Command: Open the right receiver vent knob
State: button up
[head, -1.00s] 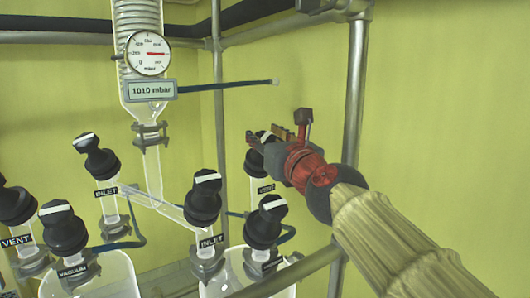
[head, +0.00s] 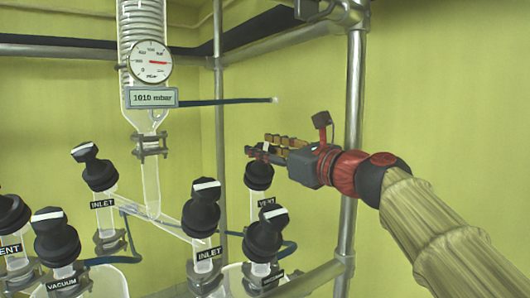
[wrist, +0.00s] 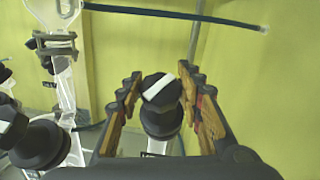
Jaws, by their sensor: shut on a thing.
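The right receiver vent knob (head: 258,174) is black with a white bar on top. It sits above a VENT label (head: 267,202) on a glass neck. My gripper (head: 272,147) reaches it from the right and is shut on its top part. In the wrist view the knob (wrist: 162,118) stands between the two wooden-faced fingers of my gripper (wrist: 160,82), and its white bar runs diagonally. The fingers partly hide the knob's top in the head view.
Other black knobs stand close by: an INLET knob (head: 202,207) to the left and another knob (head: 264,240) in front. A steel post (head: 352,130) rises behind my arm. A gauge (head: 151,61) with a 1010 mbar display (head: 152,98) hangs at upper left.

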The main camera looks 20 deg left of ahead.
jog(key=shift+n, duration=0.3)
jog(key=o, duration=1.2)
jog(key=shift+c, duration=0.2)
jog(key=v, duration=1.2)
jog(key=shift+w+d, duration=0.1)
jog(key=shift+w, duration=0.05)
